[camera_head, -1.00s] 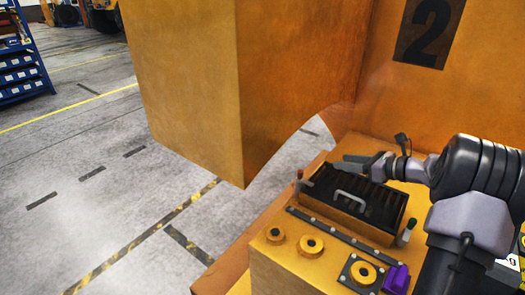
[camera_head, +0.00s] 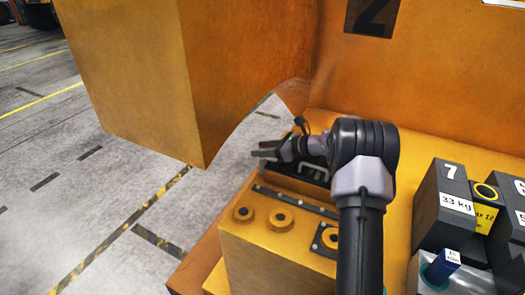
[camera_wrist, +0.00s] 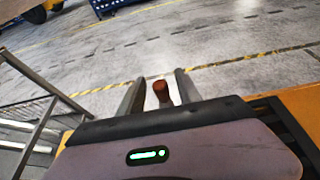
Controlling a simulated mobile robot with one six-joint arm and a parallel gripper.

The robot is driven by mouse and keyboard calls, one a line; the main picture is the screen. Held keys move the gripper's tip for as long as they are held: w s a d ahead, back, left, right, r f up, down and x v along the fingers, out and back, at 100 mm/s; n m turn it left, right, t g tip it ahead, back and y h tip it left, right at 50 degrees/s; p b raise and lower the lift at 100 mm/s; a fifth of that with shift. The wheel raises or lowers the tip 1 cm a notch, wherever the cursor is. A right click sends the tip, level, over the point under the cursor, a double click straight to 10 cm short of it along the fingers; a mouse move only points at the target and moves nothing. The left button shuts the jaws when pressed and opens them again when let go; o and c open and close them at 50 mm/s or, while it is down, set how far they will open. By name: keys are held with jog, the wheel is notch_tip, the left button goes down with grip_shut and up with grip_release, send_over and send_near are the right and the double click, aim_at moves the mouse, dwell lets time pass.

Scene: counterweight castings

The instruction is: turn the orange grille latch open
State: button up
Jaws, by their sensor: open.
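The orange grille latch (camera_wrist: 161,91) shows in the wrist view as a short rusty-orange post between my two fingers. Gaps show on both sides, so the jaws are open around it and not clamped. Whether either finger touches it I cannot tell. In the head view my gripper (camera_head: 257,150) is at the left end of the grille, and the latch is hidden there. The dark grille with its pale handle (camera_head: 316,165) is mostly covered by my arm.
A large orange block (camera_head: 140,80) hangs at the left, close to my gripper. Round yellow knobs (camera_head: 281,218) sit in front of the grille. Dark numbered weights (camera_head: 447,200) stand at the right. An orange wall (camera_head: 430,80) rises behind.

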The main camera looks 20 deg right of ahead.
grip_shut()
jog(key=shift+f+h+b, duration=0.15)
jog(key=shift+h+b, duration=0.15)
jog(key=shift+b, duration=0.2)
jog(key=m+b, duration=0.1)
jog(key=b, duration=0.1)
jog(key=m+t+h+b, duration=0.1)
jog(key=b, duration=0.1)
jog(key=shift+a+f, duration=0.1)
jog(key=shift+f, duration=0.15)
jog(key=m+t+h+b, duration=0.1)
jog(key=m+h+b, duration=0.1)
jog(key=h+b, duration=0.1)
jog(key=shift+b, duration=0.9)
jog(key=m+h+b, duration=0.1)
jog(key=m+h, duration=0.1)
jog(key=shift+r+m+t+h+b, duration=0.2)
jog(key=shift+m+t+h+b, duration=0.1)
jog(key=shift+b, duration=0.1)
jog(key=shift+r+m+h, duration=0.1)
jog(key=shift+m+h, duration=0.9)
jog(key=shift+h, duration=0.2)
jog(key=shift+m+h, duration=0.3)
